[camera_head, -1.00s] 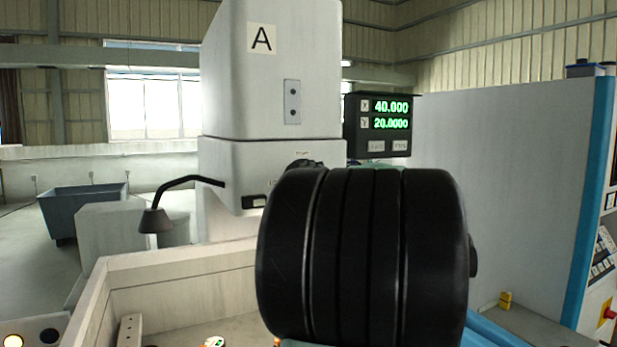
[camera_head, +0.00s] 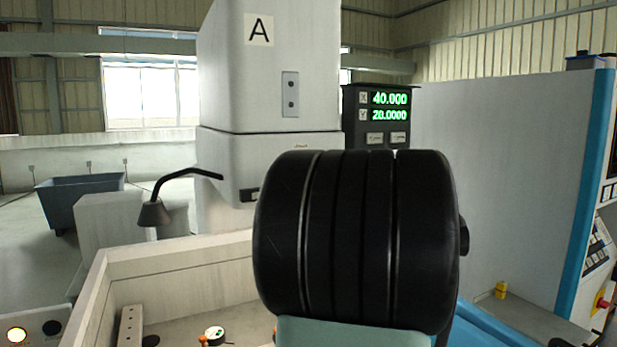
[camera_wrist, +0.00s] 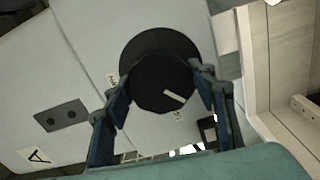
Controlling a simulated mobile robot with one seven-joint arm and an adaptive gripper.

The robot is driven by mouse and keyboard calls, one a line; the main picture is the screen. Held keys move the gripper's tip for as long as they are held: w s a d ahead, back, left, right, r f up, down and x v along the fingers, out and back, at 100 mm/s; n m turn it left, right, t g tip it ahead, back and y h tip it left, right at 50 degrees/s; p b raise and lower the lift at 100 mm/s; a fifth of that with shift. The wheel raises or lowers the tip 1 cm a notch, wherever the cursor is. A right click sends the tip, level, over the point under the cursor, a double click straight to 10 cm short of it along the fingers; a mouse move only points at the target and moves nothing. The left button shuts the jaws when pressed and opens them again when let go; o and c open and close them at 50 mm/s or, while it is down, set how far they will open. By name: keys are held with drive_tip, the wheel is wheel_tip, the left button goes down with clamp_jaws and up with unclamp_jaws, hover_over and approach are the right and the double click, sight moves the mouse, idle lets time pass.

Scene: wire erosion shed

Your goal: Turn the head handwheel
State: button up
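The head handwheel (camera_wrist: 155,46) is a black round wheel with a smaller faceted hub and a pale bar mark on its face. It shows in the wrist view, on the light grey machine head (camera_wrist: 130,30). My gripper (camera_wrist: 160,82) is open, with its blue fingers spread at the left and right of the hub in that view. I cannot tell how much depth lies between the fingertips and the wheel, or whether they touch. In the head view the machine head (camera_head: 265,85) carries a label A, and my black arm link hides the handwheel and my gripper.
A pale tank wall (camera_head: 180,275) stands below. A grey cabinet (camera_head: 500,170) with blue edging is at the right.

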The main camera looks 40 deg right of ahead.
drive_tip(key=o, duration=0.4)
drive_tip(key=v, duration=0.7)
drive_tip(key=shift+s, duration=0.25)
